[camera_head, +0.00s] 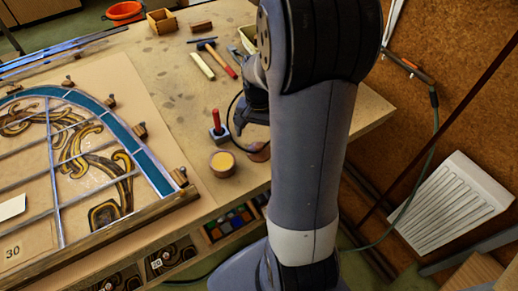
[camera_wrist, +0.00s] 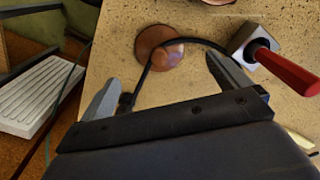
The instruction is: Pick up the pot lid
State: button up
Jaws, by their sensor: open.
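The pot lid is a round copper-brown disc with a small knob, lying on the workbench. The lid (camera_wrist: 150,42) shows in the upper middle of the wrist view. In the head view the lid (camera_head: 256,156) is partly hidden behind my arm. My gripper (camera_wrist: 165,86) is open and empty, its two grey fingers spread apart, with the lid ahead of them and apart from them. The gripper (camera_head: 248,118) shows only partly in the head view, beside my arm. An open pot (camera_head: 222,164) with yellowish contents stands left of the lid.
A red-handled tool with a metal block (camera_head: 217,125) stands close by; its handle (camera_wrist: 285,70) is right of my fingers. A dark cable (camera_wrist: 190,41) arcs across the lid in the wrist view. A leaded panel (camera_head: 75,165) fills the bench's left. A hammer (camera_head: 222,62) lies farther back.

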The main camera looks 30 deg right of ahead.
aim_at(259, 145)
jog(key=shift+f+p, duration=0.65)
jog(key=shift+f, duration=2.45)
jog(key=shift+c, duration=0.3)
jog(key=c, duration=1)
jog(key=shift+r, duration=0.15)
